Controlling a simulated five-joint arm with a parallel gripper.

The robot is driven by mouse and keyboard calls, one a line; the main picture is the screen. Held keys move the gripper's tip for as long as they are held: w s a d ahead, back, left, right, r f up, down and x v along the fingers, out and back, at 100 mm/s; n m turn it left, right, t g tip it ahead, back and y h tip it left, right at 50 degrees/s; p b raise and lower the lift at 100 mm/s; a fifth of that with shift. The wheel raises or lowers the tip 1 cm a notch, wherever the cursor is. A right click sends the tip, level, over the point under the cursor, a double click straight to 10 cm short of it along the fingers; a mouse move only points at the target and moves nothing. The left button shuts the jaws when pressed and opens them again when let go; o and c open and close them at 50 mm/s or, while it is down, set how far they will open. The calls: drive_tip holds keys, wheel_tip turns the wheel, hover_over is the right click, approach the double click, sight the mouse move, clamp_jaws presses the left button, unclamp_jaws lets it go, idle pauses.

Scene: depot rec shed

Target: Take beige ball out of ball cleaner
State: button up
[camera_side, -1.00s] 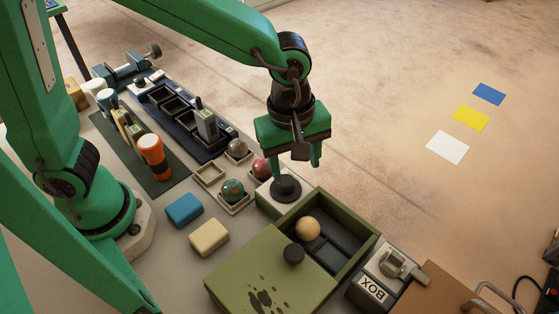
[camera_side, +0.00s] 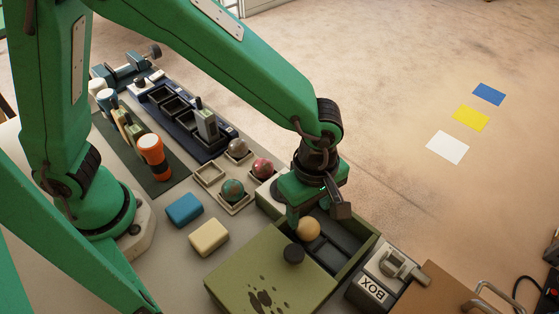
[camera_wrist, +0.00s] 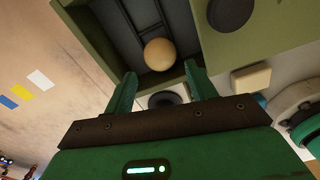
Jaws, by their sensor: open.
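The beige ball (camera_side: 307,229) lies inside the green ball cleaner box (camera_side: 355,262), whose lid (camera_side: 270,272) with a dark knob (camera_side: 293,254) is slid partly off toward the front left. In the wrist view the ball (camera_wrist: 159,54) sits in the dark interior near the box wall, beyond the fingertips. My gripper (camera_wrist: 158,82) is open and empty. In the side view it hangs over the back part of the box, with one finger (camera_side: 293,217) just left of the ball. The other finger is hidden there. I cannot tell how far above the ball the fingertips are.
Small square trays hold a green-red ball (camera_side: 232,189), a pink ball (camera_side: 263,168) and a grey-brown ball (camera_side: 237,148); one tray (camera_side: 210,173) is empty. Blue (camera_side: 184,209) and cream (camera_side: 208,237) blocks lie left of the box. A metal-latched box (camera_side: 372,289) stands at right.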

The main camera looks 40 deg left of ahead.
sight(308, 222)
drive_tip(key=shift+s+f, duration=0.1)
drive_tip(key=shift+f, duration=2.5)
drive_tip(key=c, duration=0.9)
drive_tip(key=shift+r, duration=0.15)
wheel_tip(308, 222, up, 10)
drive_tip(key=shift+f, duration=0.1)
